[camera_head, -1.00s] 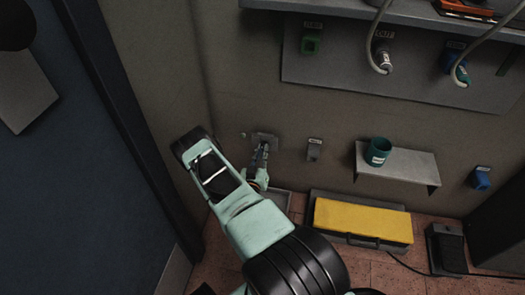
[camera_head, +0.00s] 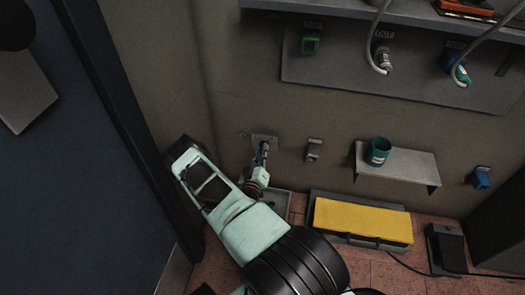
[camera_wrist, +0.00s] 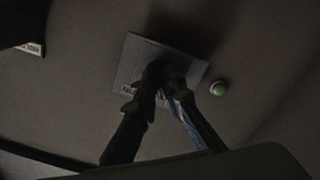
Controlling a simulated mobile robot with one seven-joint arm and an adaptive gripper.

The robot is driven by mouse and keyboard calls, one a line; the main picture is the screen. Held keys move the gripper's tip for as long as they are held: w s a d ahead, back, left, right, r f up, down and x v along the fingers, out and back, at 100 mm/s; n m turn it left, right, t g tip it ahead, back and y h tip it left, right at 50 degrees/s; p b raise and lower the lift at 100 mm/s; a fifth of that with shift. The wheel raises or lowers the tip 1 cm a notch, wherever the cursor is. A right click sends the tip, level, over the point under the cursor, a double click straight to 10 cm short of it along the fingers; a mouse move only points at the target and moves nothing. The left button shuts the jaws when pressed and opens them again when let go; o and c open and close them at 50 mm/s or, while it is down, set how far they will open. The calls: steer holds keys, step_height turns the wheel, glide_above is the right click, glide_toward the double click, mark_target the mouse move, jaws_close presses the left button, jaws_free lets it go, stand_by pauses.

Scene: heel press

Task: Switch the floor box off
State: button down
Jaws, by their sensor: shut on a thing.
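Low on the wall, a small grey plate (camera_head: 270,139) shows in the head view. In the wrist view the same plate (camera_wrist: 135,60) carries a label, and a round green lamp or button (camera_wrist: 219,88) sits beside it. My gripper (camera_head: 264,150) is in front of this plate. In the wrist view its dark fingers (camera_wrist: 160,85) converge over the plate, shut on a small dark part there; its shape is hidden. On the floor are a grey box with a yellow top (camera_head: 362,220) and a black pedal-like box (camera_head: 446,249) with a cable. I cannot tell which is the floor box.
A grey tray or box (camera_head: 280,203) lies partly behind my arm. A small bracket (camera_head: 313,151) and a shelf (camera_head: 414,167) with a teal cup (camera_head: 378,151) are to the right. A blue wall fitting (camera_head: 481,180) is farther right. A dark panel (camera_head: 70,180) fills the left side.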

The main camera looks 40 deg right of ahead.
steer(key=c, duration=2)
jaws_free()
steer(key=shift+r, duration=0.1)
step_height(320, 180, up, 10)
steer(key=shift+f, duration=0.1)
